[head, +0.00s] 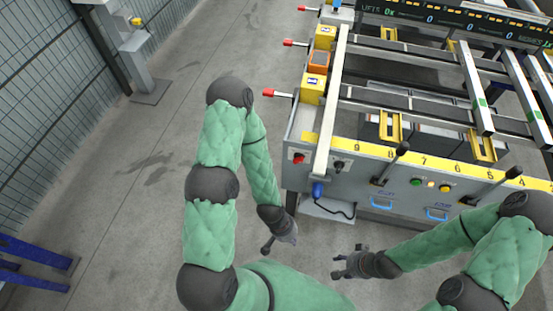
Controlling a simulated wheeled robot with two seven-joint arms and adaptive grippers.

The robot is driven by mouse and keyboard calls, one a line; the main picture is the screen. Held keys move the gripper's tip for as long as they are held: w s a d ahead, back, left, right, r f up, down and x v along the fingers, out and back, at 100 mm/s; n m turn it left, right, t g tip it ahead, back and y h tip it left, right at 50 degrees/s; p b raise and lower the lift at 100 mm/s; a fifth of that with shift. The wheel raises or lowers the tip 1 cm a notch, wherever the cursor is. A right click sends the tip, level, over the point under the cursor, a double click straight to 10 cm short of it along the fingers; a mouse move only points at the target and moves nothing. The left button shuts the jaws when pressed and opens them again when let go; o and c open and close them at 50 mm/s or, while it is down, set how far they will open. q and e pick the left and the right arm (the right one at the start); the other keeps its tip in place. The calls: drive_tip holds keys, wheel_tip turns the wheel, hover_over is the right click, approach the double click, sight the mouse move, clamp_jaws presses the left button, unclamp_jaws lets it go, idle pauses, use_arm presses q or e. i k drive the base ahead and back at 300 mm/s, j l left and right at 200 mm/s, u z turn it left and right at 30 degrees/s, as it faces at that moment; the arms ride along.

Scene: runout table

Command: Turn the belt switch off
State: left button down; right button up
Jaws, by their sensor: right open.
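The front panel of the runout table (350,187) carries a small dark knob (339,166), which may be the belt switch; its setting is too small to read. A red button (298,158) sits left of it, and a green button (430,183) and a yellow button (446,188) sit to the right. My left gripper (279,243) hangs over the floor in front of the table's left corner, apart from the panel; its jaw opening is unclear. My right gripper (337,267) is open and empty, pointing left, below and apart from the panel.
Two black-handled levers, one left (403,149) and one right (512,172), stick out from the front. Red-tipped rods (269,92) project from the left side.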

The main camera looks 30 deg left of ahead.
sight(299, 157)
drive_tip(key=u, duration=0.65)
